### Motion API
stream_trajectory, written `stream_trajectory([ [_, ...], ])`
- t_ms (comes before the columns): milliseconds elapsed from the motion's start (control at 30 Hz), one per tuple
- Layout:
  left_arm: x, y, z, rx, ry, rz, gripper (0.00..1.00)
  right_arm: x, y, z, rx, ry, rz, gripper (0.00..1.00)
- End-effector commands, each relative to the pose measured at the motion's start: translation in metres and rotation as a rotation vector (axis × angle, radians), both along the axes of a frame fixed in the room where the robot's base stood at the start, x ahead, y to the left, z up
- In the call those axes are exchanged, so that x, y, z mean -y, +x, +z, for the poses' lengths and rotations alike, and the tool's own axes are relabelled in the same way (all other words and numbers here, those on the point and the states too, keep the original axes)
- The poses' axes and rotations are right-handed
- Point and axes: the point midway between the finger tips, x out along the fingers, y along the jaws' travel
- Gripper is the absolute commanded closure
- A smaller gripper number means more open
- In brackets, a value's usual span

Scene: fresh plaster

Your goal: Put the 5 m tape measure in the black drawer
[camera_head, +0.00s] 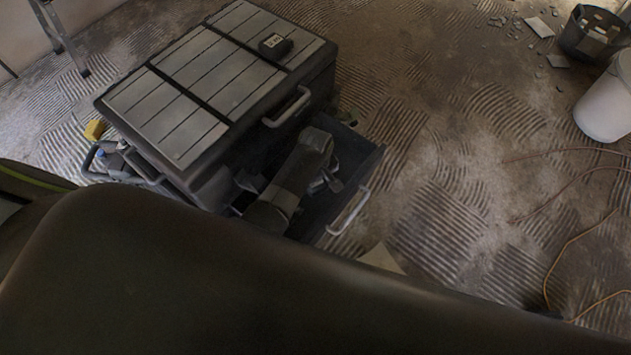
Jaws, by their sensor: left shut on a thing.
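The black drawer (366,160) is pulled out from the front of a dark cabinet with a grey slatted top. Its pale handle (348,212) is on the outer front. My left gripper (326,182) is over the open drawer, pointing down into it. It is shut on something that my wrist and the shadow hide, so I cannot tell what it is. A small black case with a pale label (276,44), like a tape measure, lies on the cabinet top near the far edge. I cannot read its label surely. My right gripper is not in view.
The cabinet (215,70) has a second handle (287,107) above the open drawer. Small items, one yellow (96,130), are at its left side. A white bucket (606,105), a dark bucket (590,35) and an orange cable (566,245) are on the right. Ridged floor lies between.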

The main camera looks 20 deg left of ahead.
Motion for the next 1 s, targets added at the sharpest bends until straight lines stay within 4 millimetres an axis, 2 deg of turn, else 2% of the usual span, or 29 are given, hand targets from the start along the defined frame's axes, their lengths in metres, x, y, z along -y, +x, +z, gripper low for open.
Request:
stream_trajectory([
  [367, 0.0001, 0.0005, -0.0031, 0.001, 0.0, 0.0, 0.72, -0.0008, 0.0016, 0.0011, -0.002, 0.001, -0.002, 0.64],
  [400, 0.0, 0.0003, -0.0032, 0.0, 0.0, 0.0, 0.41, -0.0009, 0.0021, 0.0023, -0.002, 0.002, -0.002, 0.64],
  [567, 0.0, 0.0003, -0.0029, 0.001, 0.001, 0.0, 0.22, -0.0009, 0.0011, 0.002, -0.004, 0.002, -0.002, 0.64],
  [867, 0.0001, 0.0002, -0.0018, 0.0, 0.0, 0.0, 0.22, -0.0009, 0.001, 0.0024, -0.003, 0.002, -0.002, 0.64],
  [1000, 0.0003, 0.0004, 0.0056, 0.001, 0.0, 0.0, 0.22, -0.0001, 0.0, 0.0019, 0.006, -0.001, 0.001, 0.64],
])
